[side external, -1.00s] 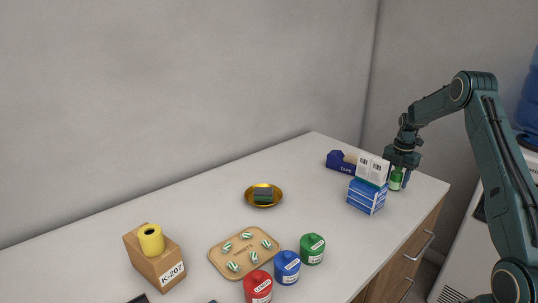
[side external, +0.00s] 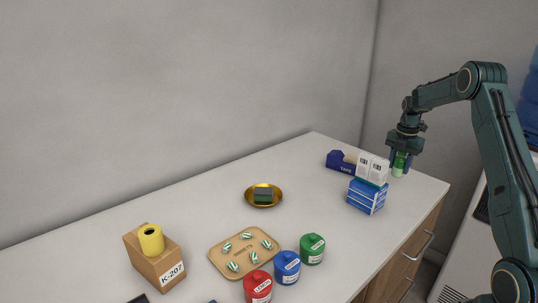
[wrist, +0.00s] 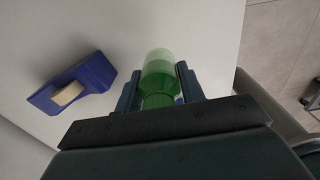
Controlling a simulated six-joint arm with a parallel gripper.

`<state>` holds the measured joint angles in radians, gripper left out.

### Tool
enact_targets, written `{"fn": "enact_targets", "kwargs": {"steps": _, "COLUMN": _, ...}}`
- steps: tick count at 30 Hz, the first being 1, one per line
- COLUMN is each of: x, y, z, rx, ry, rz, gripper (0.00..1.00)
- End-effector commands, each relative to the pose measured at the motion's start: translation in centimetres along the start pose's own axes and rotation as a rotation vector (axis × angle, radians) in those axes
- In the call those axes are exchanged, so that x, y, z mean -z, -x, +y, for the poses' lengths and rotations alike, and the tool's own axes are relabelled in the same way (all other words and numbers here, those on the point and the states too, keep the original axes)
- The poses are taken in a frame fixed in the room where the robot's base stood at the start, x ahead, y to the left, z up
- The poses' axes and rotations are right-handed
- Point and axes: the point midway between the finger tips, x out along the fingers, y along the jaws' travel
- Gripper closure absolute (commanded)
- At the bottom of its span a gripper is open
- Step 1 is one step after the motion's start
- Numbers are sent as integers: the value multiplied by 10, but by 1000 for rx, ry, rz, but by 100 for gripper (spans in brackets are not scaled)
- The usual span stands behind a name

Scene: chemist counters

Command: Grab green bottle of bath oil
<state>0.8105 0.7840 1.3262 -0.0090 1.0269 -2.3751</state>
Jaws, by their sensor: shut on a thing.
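The green bottle (side external: 399,165) is at the far right end of the counter, behind the blue boxes. In the wrist view the translucent green bottle (wrist: 158,78) sits between my two dark fingers. My gripper (side external: 402,160) points down and is shut on the bottle's upper part; it also shows in the wrist view (wrist: 160,90). The bottle looks upright. Whether its base touches the counter is hard to tell.
A blue tape dispenser (side external: 341,162) and blue boxes (side external: 367,196) with white packs (side external: 373,168) on top stand close beside the bottle. A gold dish (side external: 277,196), a tan tray (side external: 222,265) and colored jars (side external: 287,267) are further left. The counter's right edge is near.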

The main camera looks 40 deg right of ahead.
Motion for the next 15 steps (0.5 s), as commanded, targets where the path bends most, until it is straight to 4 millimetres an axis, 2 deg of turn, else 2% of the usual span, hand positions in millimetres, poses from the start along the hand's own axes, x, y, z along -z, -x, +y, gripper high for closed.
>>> {"fn": "enact_targets", "kwargs": {"steps": 1, "x": -1, "y": 12, "z": 1, "rx": -4, "ry": 0, "rz": -4, "gripper": 85}}
{"fn": "enact_targets", "kwargs": {"steps": 9, "x": -1, "y": 71, "z": 1, "rx": -4, "ry": 0, "rz": -4, "gripper": 85}}
{"fn": "enact_targets", "kwargs": {"steps": 15, "x": -1, "y": 110, "z": 1, "rx": -3, "ry": 0, "rz": -3, "gripper": 85}}
